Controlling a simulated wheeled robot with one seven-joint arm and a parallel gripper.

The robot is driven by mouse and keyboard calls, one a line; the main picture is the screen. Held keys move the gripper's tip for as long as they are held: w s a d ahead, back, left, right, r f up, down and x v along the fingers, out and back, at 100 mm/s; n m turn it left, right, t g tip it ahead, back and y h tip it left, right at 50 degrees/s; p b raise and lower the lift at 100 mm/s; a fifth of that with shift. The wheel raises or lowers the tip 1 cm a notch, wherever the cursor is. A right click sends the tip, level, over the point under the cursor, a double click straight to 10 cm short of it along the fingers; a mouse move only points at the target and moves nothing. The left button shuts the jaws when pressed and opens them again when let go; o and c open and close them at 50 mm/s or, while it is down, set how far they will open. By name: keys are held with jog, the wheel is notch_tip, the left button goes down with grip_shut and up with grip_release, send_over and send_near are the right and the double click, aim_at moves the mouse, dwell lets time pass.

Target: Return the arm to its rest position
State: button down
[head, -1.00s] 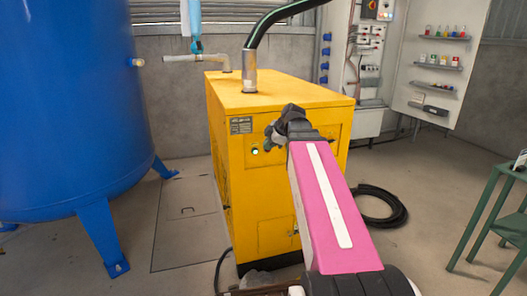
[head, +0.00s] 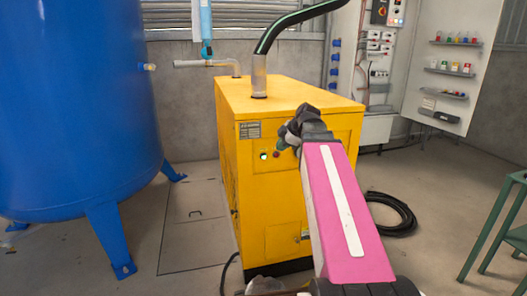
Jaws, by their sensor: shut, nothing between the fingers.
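My arm, a pink link with a white stripe, reaches up from the bottom of the head view. It ends in a dark wrist in front of the yellow cabinet (head: 262,200). My gripper (head: 284,144) is small and dark at the wrist's left side, seen against the cabinet's front face, close to its small panel with a lit white indicator (head: 264,156) and a red button (head: 276,155). It is shut and holds nothing. The wrist partly hides the fingers, and I cannot tell how far they are from the panel.
A blue tank (head: 80,110) on legs stands at left. A black hose (head: 290,28) rises from the cabinet top. A coiled black hose (head: 397,222) lies on the floor behind my arm. A green table (head: 497,225) stands at right. Floor between the arm and table looks clear.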

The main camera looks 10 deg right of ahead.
jog(key=s+a+f+m+g+h, duration=0.1)
jog(key=s+f+m, duration=0.3)
jog(key=f, duration=0.7)
jog(key=s+f+m+g+h, duration=0.2)
jog(key=s+f+m, duration=0.2)
jog(key=f+m, duration=0.4)
jog(key=s+a+f+m+g+h, duration=0.1)
jog(key=s+f+m, duration=0.4)
jog(key=f, duration=1.1)
jog(key=shift+a+m+g+h, duration=0.3)
jog(key=shift+m+g+h, duration=0.1)
jog(key=shift+g+h, duration=0.1)
